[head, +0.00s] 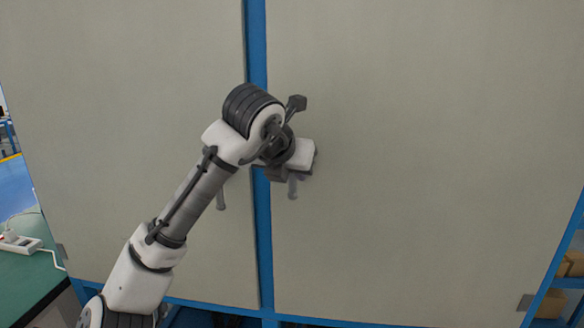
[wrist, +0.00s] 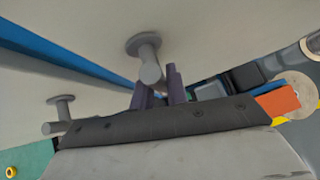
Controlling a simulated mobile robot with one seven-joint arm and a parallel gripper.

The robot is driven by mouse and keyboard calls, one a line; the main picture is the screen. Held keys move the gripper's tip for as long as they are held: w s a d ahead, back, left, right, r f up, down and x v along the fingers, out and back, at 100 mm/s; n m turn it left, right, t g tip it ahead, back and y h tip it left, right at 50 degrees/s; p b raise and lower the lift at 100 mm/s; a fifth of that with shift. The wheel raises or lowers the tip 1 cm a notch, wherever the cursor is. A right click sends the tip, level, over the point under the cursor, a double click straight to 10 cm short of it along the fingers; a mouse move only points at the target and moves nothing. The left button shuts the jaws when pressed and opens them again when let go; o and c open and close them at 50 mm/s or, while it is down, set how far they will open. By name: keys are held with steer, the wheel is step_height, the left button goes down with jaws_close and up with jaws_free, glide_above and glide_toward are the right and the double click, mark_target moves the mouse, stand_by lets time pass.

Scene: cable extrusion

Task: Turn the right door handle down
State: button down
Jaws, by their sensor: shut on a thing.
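The right door handle (wrist: 148,62) is a grey metal lever on a round mount, fixed to the pale right door (head: 420,150). In the head view, part of the handle (head: 293,188) shows just below my gripper (head: 283,173). In the wrist view, the dark fingers of my gripper (wrist: 157,88) are at the handle's free end, shut on it. The hand hides part of the lever, so its exact angle is hard to tell. The fingertips are hidden in the head view.
The left door's handle (head: 221,194) is close by on the left door (head: 130,90), and also shows in the wrist view (wrist: 60,115). A blue post (head: 256,50) separates the doors. A green table (head: 25,280) stands at lower left, shelves with boxes (head: 553,303) at lower right.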

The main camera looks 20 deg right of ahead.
stand_by(0.5)
steer(key=c, duration=1.4)
jaws_free()
steer(key=b+v, duration=0.2)
steer(key=v, duration=1.1)
steer(key=shift+s+a+r+b, duration=0.2)
steer(key=shift+r+b, duration=0.1)
steer(key=shift+b, duration=0.05)
